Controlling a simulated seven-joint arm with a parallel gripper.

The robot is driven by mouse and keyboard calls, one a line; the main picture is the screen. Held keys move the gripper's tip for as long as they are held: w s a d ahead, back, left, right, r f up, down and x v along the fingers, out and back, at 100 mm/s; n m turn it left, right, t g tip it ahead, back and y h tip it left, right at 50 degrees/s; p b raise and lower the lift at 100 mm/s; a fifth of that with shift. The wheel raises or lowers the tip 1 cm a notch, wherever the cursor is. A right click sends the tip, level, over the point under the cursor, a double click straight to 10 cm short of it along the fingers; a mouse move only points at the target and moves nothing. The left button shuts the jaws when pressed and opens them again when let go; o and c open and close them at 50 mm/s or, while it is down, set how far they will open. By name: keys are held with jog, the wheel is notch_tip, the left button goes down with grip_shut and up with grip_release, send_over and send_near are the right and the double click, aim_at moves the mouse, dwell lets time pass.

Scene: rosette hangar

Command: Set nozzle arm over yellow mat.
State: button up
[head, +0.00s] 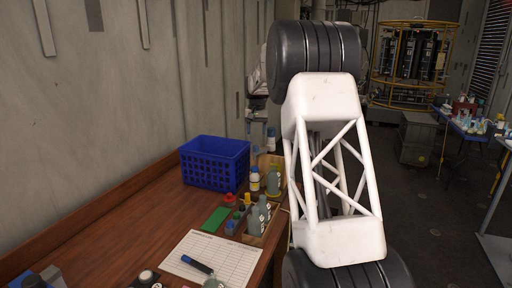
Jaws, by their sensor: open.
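I cannot make out a nozzle arm or a yellow mat in the head view; my own white lattice arm link and black joints hide the right part of the table. My gripper (258,122) shows small and partly hidden, left of my arm and beyond the blue crate's right end. It points down and is open. I see nothing held in it, though its fingertips are hard to make out.
A grey wall runs along the left.

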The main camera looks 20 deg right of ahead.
aim_at(256, 146)
jog(key=shift+f, duration=3.8)
jog(key=shift+a, duration=0.1)
jog(key=shift+c, duration=0.3)
grip_shut()
